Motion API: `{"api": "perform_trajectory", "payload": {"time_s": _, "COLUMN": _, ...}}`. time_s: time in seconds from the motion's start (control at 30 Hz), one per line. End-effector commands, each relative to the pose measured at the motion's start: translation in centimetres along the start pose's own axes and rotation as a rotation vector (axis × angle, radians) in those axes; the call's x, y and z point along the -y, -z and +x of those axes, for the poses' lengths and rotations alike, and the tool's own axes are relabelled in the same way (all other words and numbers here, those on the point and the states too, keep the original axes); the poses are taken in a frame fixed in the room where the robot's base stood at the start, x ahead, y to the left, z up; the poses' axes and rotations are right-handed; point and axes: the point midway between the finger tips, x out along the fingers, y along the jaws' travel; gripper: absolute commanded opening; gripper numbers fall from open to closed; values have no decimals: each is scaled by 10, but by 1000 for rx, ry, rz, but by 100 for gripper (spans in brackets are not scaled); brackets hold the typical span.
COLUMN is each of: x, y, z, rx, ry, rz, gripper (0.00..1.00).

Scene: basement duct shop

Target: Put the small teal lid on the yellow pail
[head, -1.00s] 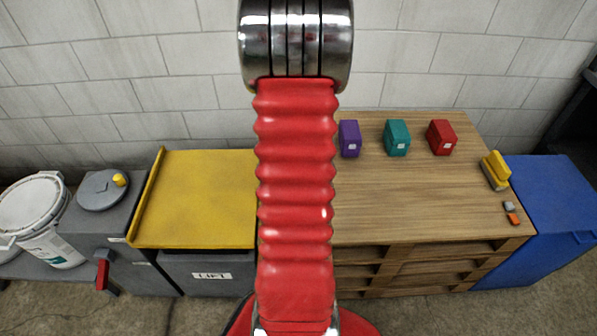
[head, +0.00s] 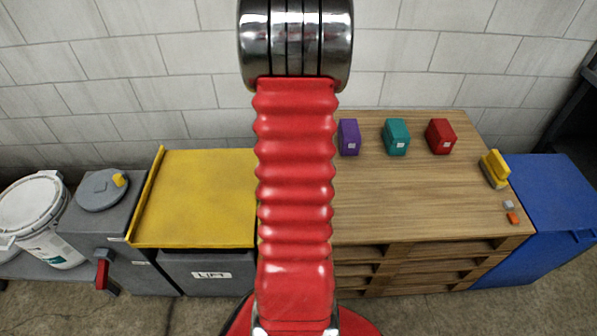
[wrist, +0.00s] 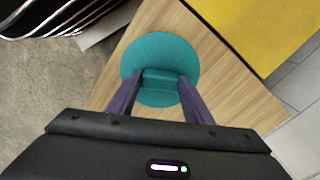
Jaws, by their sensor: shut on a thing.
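The teal lid (wrist: 160,50) shows in the wrist view as a round disc with a raised block-like grip in its middle. My gripper (wrist: 158,84) is shut on that grip, with one dark purple finger on each side. The lid is over the wooden bench top (wrist: 228,75); I cannot tell the gap between them. In the head view my red arm covers the middle, and the gripper and lid are hidden. I see no yellow pail in either view.
Purple (head: 348,137), teal (head: 397,136) and red (head: 440,136) blocks stand at the bench's back. A yellow-and-grey item (head: 494,169) lies at its right. A yellow panel (head: 195,198) adjoins on the left. A white bucket (head: 38,220) stands far left.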

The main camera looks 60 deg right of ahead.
Motion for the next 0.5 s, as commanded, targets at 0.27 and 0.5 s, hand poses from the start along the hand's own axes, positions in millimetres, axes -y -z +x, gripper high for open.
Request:
{"api": "perform_trajectory", "payload": {"time_s": 0.27, "x": 0, "y": 0, "z": 1, "rx": 0, "ry": 0, "rz": 0, "gripper": 13}}
{"api": "perform_trajectory", "payload": {"time_s": 0.5, "x": 0, "y": 0, "z": 5, "rx": 0, "ry": 0, "rz": 0, "gripper": 13}}
